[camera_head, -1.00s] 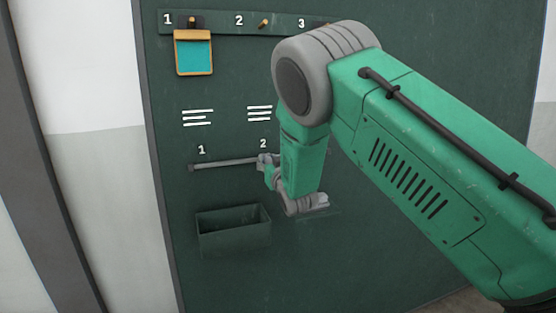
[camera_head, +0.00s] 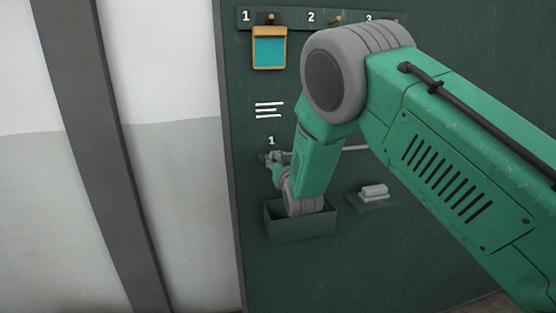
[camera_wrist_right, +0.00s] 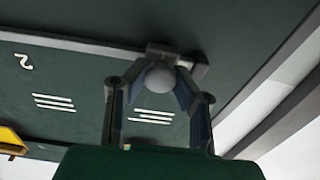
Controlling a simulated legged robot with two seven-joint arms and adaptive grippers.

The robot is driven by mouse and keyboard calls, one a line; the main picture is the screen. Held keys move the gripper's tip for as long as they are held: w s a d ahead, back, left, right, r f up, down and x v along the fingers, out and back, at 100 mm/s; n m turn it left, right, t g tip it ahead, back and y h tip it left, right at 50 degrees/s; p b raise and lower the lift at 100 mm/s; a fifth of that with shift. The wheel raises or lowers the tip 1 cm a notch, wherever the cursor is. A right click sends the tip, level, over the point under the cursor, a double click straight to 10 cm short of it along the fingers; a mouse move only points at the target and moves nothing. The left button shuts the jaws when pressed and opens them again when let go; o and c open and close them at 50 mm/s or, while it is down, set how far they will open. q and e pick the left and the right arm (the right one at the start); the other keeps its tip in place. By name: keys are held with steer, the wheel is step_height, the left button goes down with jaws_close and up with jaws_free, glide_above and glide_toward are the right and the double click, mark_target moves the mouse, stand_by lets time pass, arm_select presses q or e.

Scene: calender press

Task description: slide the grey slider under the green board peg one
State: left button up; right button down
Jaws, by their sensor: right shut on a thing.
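The grey slider's round knob (camera_wrist_right: 160,77) is between the fingers of my right gripper (camera_wrist_right: 158,98) in the right wrist view. The slider sits on a horizontal rail, near its end cap (camera_wrist_right: 201,71). In the head view my right gripper (camera_head: 276,161) is shut at the rail's left end, just below the lower number 1 (camera_head: 271,141); the slider there is mostly hidden. A small teal-green board (camera_head: 269,51) with an orange frame hangs from peg one (camera_head: 270,18), well above the gripper. My left gripper is not in view.
An open dark green bin (camera_head: 300,228) is on the panel below the rail, partly behind my right arm. A pale block (camera_head: 374,191) lies on a small ledge right of it. Peg two (camera_head: 335,20) is bare. A yellow-edged thing (camera_wrist_right: 10,141) shows in the wrist view.

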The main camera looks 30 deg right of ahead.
steer(key=shift+s+f, duration=0.15)
steer(key=shift+f, duration=0.35)
steer(key=shift+a, duration=0.7)
steer(key=c, duration=1.5)
jaws_free()
steer(key=shift+a, duration=0.3)
steer(key=shift+o, duration=1)
steer(key=shift+a+r, duration=0.1)
steer(key=shift+a, duration=0.1)
steer(key=shift+w+d+r, duration=0.2)
steer(key=shift+d, duration=0.55)
steer(key=shift+s, duration=0.15)
steer(key=v, duration=1.1)
steer(key=shift+s+a, duration=0.2)
steer(key=shift+s, duration=0.1)
steer(key=shift+a, duration=0.1)
